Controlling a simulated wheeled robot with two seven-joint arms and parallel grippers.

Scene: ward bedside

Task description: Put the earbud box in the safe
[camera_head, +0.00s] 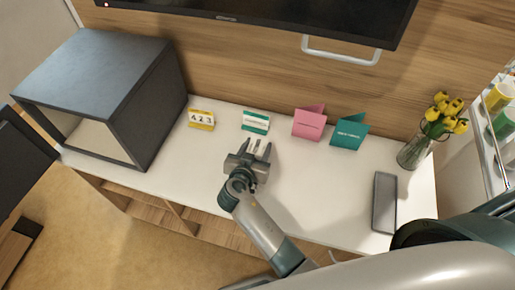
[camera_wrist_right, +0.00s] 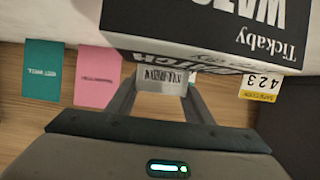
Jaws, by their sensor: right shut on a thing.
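My right gripper (camera_head: 257,150) is over the white table, its fingers pointing towards the wall. In the right wrist view its fingers (camera_wrist_right: 160,100) are shut on a black box with white print, which I take as the earbud box (camera_wrist_right: 210,28). The print reads "Tickaby" and what looks like "WATCH". The box fills the top of that view; I cannot make it out in the head view. The safe (camera_head: 98,75) is a dark grey cabinet at the table's left end, its front open on a pale inside. The gripper is to its right, apart from it. My left gripper is not in view.
Small cards stand along the back: yellow (camera_head: 201,119), white-green (camera_head: 256,122), pink (camera_head: 309,121) and teal (camera_head: 349,131). A grey flat phone-like thing (camera_head: 384,203) and a vase of yellow tulips (camera_head: 414,151) are at the right. The table (camera_head: 320,190) is clear between gripper and phone.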

